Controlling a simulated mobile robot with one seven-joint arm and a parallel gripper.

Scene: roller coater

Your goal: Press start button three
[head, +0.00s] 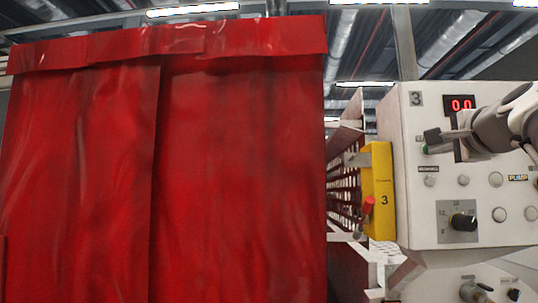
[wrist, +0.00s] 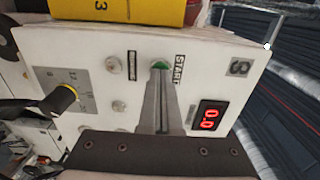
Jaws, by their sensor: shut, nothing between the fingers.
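The green start button (wrist: 158,65) sits beside a START label (wrist: 179,70) on a white control panel (wrist: 215,55) marked 3. In the head view a bit of green (head: 425,149) shows at the tip of my gripper (head: 431,138). My gripper also shows in the wrist view (wrist: 158,80), shut and empty, its fingertips right at the button and covering its lower part. I cannot tell whether they touch it or press it. In the head view the START label is hidden behind my gripper.
A red display (head: 460,104) reads 0.0. A black knob (head: 463,221) and several pale round buttons (head: 498,214) are nearby on the panel. A yellow box (head: 380,170) with a red switch (head: 368,205) stands left of the panel. Red curtains (head: 230,160) fill the left.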

